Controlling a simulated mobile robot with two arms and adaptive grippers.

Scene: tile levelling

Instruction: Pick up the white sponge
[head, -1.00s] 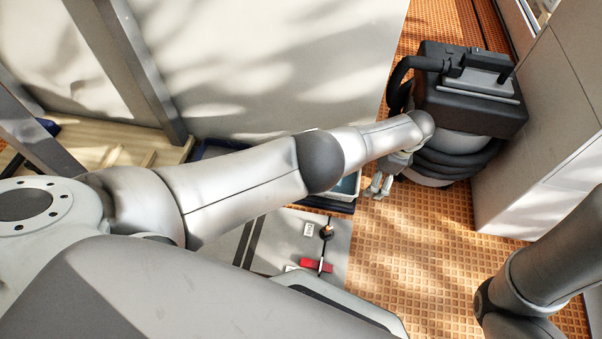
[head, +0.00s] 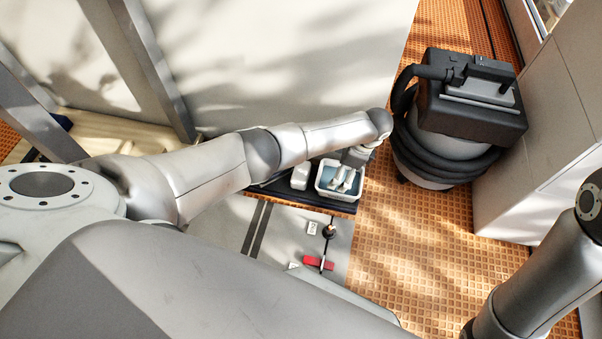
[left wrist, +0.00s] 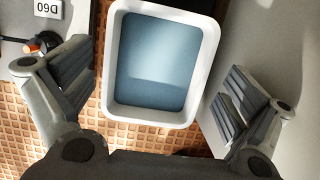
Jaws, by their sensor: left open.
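A small white block (head: 300,176), which looks like the white sponge, is on the dark tray just left of a white tub (head: 322,192) in the head view. The tub holds blue water and also shows in the left wrist view (left wrist: 115,60). No sponge shows in that view. My left gripper (head: 344,181) is over the tub, to the right of the white block. In the left wrist view my left gripper (left wrist: 157,90) is open and empty, its fingers on either side of the tub. My right arm shows at the right edge, but its gripper is out of view.
A black and grey vacuum (head: 470,115) stands right of the tub. A grey slab (head: 290,222) in front bears a red piece (head: 318,263), an orange-and-black tool (head: 328,232) and a white tag (head: 312,228). Orange textured floor (head: 400,250) is clear at right.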

